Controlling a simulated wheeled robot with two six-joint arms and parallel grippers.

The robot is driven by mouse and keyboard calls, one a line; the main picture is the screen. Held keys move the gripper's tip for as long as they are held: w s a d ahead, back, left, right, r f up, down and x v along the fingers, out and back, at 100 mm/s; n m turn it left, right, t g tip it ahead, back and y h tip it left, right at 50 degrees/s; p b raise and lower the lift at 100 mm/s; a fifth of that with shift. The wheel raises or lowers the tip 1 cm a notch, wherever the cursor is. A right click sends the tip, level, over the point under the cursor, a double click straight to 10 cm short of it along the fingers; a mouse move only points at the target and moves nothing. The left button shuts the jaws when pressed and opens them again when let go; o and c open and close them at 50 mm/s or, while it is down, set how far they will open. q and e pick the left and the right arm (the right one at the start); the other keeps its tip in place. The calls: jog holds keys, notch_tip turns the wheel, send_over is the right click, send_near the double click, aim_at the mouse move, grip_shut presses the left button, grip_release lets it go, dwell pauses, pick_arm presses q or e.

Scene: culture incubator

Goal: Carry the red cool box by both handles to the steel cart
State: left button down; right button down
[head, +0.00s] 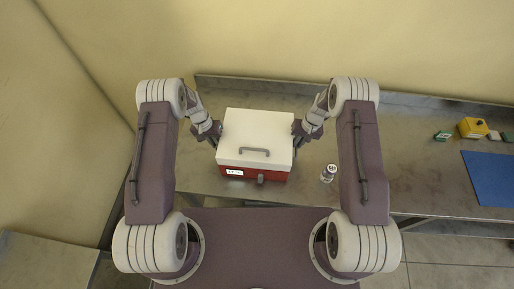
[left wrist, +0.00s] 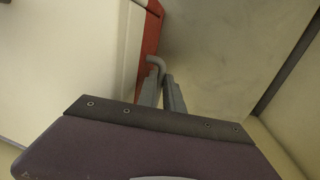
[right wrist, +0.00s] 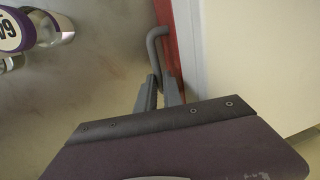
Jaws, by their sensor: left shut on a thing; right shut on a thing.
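The red cool box (head: 278,174) with a white lid (head: 257,128) stands on the steel bench between my two grippers. Its lid has a grey handle on top and a grey latch on the front. My left gripper (head: 216,141) is shut on the box's left side handle, seen in the left wrist view as a grey bar (left wrist: 155,62). My right gripper (head: 298,139) is shut on the right side handle, a grey bar in the right wrist view (right wrist: 154,38). The box looks level. I cannot tell whether its underside touches the bench. I cannot identify the steel cart for certain.
A labelled vial (head: 328,173) stands close to the box's right. The steel bench (head: 408,150) has a raised back edge. At its right are a yellow box (head: 472,127), a green item (head: 442,136) and a blue mat (head: 490,177). A grey metal surface (head: 40,262) shows at lower left.

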pick_arm(q)
jog(key=shift+w+r, duration=0.1)
jog(key=shift+r, duration=0.05)
pick_arm(e)
jog(key=shift+r, duration=0.15)
